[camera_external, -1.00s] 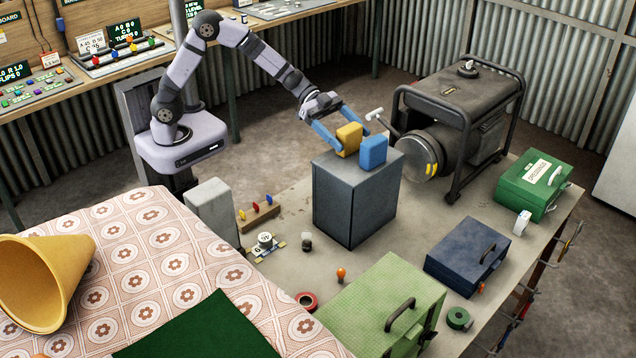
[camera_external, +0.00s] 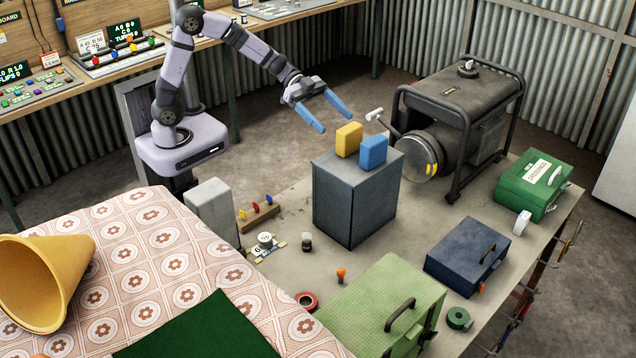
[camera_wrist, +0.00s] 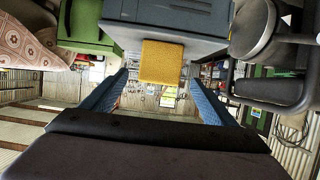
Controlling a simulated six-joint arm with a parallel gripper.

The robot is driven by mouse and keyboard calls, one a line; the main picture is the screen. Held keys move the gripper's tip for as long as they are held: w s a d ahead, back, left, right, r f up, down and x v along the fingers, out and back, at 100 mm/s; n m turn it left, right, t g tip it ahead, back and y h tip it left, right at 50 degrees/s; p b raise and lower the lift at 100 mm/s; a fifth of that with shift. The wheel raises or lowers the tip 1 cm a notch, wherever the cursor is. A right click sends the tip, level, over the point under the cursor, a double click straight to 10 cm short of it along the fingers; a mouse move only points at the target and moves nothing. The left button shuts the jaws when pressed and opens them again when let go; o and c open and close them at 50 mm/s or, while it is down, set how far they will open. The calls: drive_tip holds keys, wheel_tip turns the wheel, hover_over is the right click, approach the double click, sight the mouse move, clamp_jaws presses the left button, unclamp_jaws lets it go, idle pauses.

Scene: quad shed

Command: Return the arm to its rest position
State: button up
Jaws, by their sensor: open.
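My gripper (camera_external: 336,118) is open and empty, with its two blue fingers spread, up and to the left of the grey box in the external view. A yellow block (camera_external: 349,139) and a blue block (camera_external: 373,152) stand side by side on top of the grey box (camera_external: 352,200). In the wrist view the yellow block (camera_wrist: 161,62) shows beyond the fingers and apart from them, in line with the gap between them (camera_wrist: 156,88). The blue block cannot be made out in the wrist view.
A dark generator (camera_external: 455,120) stands to the right of the grey box. A workbench with panels (camera_external: 125,60) runs behind my arm. Green (camera_external: 533,186) and blue cases (camera_external: 468,256) and a light green case (camera_external: 385,300) lie on the table. The air around my gripper is clear.

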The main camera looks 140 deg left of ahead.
drive_tip(key=s+a+f+n+g+y, duration=0.2)
drive_tip(key=s+a+f+g+y, duration=0.55)
drive_tip(key=s+a, duration=0.45)
drive_tip(key=s+d+f+n+g+h, duration=0.2)
drive_tip(key=s+d+f+n+g, duration=0.25)
drive_tip(key=s+f, duration=0.55)
drive_tip(key=s+d+f+g+h, duration=0.1)
drive_tip(key=d+g+h, duration=0.15)
drive_tip(key=d, duration=0.95)
drive_tip(key=s+d+g+h, duration=0.1)
drive_tip(key=d+h, duration=0.2)
drive_tip(key=d, duration=0.8)
drive_tip(key=w+d+r+m+t, duration=0.1)
drive_tip(key=w+d+m, duration=0.2)
drive_tip(key=d, duration=0.5)
drive_tip(key=w+d+r+m+t, duration=0.1)
drive_tip(key=w+d+m, duration=0.2)
drive_tip(key=d, duration=0.5)
drive_tip(key=shift+d+r, duration=0.15)
drive_tip(key=shift+d, duration=0.15)
